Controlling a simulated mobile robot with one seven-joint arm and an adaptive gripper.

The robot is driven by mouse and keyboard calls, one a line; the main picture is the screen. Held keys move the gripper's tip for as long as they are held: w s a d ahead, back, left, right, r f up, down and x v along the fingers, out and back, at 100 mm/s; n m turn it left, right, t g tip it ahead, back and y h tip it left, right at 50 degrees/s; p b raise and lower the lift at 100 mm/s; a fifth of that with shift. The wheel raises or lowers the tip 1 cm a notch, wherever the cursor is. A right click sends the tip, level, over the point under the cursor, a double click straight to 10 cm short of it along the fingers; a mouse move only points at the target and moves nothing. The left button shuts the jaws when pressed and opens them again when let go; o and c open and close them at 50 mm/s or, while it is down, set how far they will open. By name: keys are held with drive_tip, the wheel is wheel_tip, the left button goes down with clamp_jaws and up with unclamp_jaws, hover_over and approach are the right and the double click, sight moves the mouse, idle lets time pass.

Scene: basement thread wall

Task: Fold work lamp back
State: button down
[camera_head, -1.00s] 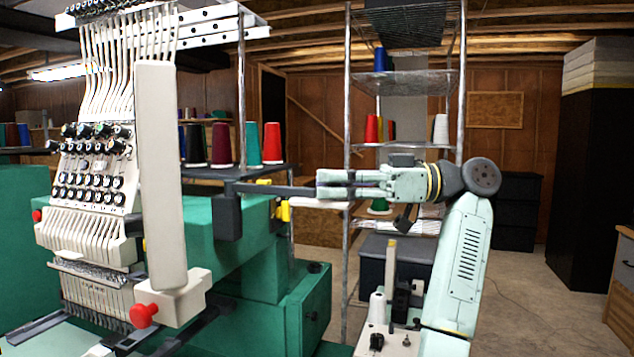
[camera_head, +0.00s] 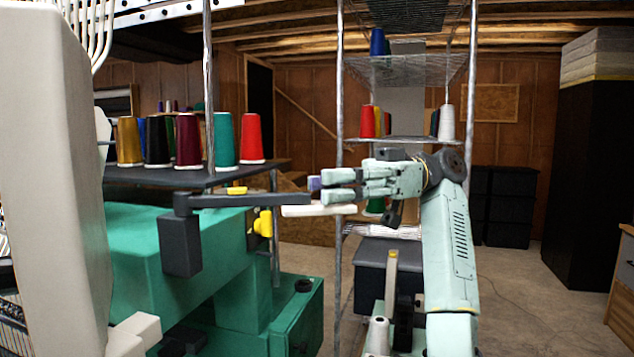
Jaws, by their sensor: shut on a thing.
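The work lamp has a dark grey arm (camera_head: 250,201) reaching right from a dark block (camera_head: 181,246) on the green machine. A white bar-shaped lamp head (camera_head: 300,211) lies level at the arm's right end. My gripper (camera_head: 318,190) comes in from the right, pointing left, and is shut at the lamp's outer end. Its fingers cover part of the join between arm and head, so the exact contact is hidden. A yellow piece (camera_head: 237,190) sits on the arm, and a yellow knob (camera_head: 264,224) is below it.
A large white upright part (camera_head: 55,150) of the machine fills the left edge. Thread cones (camera_head: 188,140) stand on a dark shelf (camera_head: 150,176) behind the lamp. A wire rack (camera_head: 410,70) stands behind my arm. Concrete floor (camera_head: 540,290) is open at right.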

drive_tip(key=shift+w, duration=0.1)
idle(0.3)
drive_tip(key=c, duration=1.5)
unclamp_jaws()
drive_tip(key=shift+a, duration=0.1)
